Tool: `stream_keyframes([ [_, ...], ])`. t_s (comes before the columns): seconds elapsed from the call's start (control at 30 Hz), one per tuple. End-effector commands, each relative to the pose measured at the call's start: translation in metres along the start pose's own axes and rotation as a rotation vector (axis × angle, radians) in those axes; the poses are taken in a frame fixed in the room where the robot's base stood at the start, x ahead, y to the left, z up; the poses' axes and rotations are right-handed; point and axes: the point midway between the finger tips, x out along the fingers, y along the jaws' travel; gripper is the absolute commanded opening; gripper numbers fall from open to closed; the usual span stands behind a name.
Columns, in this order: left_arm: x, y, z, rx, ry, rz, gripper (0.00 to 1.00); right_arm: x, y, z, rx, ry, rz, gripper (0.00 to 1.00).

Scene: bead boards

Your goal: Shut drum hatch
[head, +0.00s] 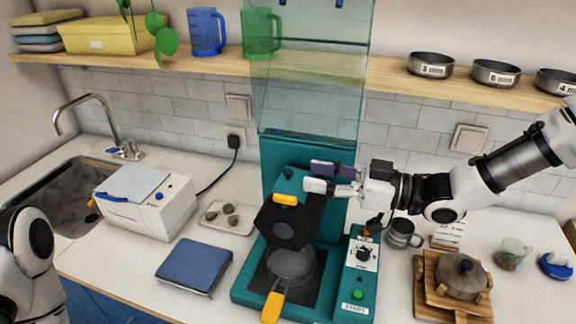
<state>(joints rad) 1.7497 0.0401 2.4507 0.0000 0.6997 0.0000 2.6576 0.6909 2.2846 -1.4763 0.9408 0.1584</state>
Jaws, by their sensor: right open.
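A teal machine (243,292) stands on the counter with a dial and a green button on its right panel. A black plate (292,234) with a round disc and a yellow handle (285,199) is tilted up over a dark round pan (291,266) with a yellow grip. A clear pane (308,95) stands upright behind it. I cannot tell for sure which part is the drum hatch. My right gripper (318,178) is open beside the plate's upper right, its fingers pointing left; contact cannot be told. My left gripper is out of view.
A white box (150,215), a blue pad (194,267) and a tray of stones (228,228) lie left of the machine. A metal mug (401,236) and a lidded pot (461,278) on wood stand to its right. A shelf (390,80) runs above.

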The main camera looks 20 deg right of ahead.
Motion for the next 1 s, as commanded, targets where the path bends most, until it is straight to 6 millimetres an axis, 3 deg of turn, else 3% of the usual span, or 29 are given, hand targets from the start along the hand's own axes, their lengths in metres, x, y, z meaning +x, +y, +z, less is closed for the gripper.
stream_keyframes([
  [0.3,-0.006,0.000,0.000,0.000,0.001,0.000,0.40,0.048,0.000,0.000,-0.002,-0.005,-0.001,0.41],
  [0.67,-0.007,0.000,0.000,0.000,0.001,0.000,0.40,0.058,0.000,0.001,0.000,0.001,0.001,0.41],
  [0.7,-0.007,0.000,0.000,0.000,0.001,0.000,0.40,0.058,0.000,0.001,0.000,0.001,0.001,0.34],
  [0.8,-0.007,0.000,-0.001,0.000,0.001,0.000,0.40,0.058,0.000,0.001,-0.001,0.001,0.001,0.00],
  [1.0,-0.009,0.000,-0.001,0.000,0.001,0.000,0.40,0.058,0.001,-0.001,-0.001,-0.003,0.001,0.00],
])
